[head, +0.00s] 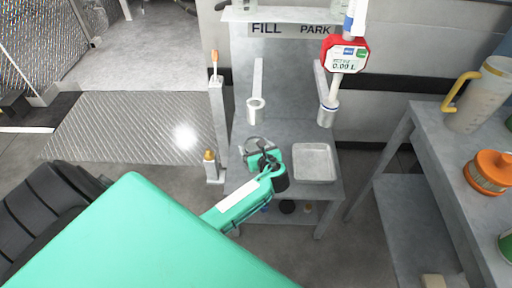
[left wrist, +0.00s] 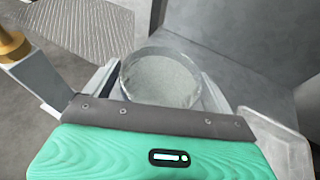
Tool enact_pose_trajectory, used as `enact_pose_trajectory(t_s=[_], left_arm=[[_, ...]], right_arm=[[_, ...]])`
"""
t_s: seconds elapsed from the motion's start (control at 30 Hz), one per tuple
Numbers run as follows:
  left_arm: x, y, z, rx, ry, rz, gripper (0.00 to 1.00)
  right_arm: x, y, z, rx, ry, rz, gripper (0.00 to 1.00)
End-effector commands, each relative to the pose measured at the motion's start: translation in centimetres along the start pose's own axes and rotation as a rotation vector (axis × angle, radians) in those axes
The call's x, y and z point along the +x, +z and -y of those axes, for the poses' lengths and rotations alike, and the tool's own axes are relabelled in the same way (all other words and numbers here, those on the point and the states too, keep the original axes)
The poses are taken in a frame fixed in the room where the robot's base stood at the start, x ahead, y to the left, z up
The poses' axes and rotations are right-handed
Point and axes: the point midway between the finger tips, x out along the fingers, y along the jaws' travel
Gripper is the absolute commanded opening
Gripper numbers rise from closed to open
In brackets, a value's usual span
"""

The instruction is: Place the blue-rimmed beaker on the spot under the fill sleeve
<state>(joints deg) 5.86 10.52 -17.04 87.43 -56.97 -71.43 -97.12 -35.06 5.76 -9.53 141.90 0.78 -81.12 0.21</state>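A round, clear beaker (head: 259,143) is at the FILL side of the metal stand, below the fill sleeve (head: 256,104). Its blue rim colour does not show clearly. My left gripper (head: 262,156) is at the beaker's near side. In the left wrist view the beaker (left wrist: 161,78) shows from above, upright, between the two pale fingers of my left gripper (left wrist: 160,85). The fingers lie close along both sides; I cannot tell whether they press on it. The spot under the beaker is hidden. My right gripper is not in view.
A square metal tray (head: 315,162) lies on the PARK side, right of the beaker. A nozzle (head: 328,112) with a red meter (head: 345,55) hangs above it. A post (head: 215,130) stands at left. The right bench (head: 420,150) holds a jug (head: 482,95) and an orange-lidded container (head: 490,172).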

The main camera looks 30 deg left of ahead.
Motion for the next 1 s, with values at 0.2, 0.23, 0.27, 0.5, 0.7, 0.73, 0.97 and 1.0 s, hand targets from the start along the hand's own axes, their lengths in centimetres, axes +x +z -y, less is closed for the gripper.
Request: enact_pose_trajectory(t_s=[0.2, 0.23, 0.27, 0.5, 0.7, 0.73, 0.97, 1.0], left_arm=[[0.0, 0.0, 0.0, 0.0, 0.0, 0.0, 0.9], [0.0, 0.0, 0.0, 0.0, 0.0, 0.0, 0.9], [0.0, 0.0, 0.0, 0.0, 0.0, 0.0, 0.9], [-2.4, 0.3, 0.0, 0.0, -0.002, -0.002, 0.9], [-6.8, 0.4, 0.0, -0.002, -0.002, -0.003, 0.9], [-7.5, 0.3, 0.0, -0.001, -0.002, -0.002, 0.9], [-11.1, 0.2, 0.0, 0.0, 0.0, -0.002, 0.9], [-11.4, 0.2, 0.0, 0.0, 0.0, -0.001, 0.9]], right_arm=[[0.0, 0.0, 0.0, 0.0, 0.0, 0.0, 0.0], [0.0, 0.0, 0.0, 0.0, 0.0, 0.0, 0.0], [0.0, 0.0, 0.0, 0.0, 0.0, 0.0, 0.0], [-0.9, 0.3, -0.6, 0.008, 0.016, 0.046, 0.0], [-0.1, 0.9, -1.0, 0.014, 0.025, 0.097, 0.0], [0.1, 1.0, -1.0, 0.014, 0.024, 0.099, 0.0], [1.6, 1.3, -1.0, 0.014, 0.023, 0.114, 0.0], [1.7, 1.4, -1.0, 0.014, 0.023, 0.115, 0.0]])
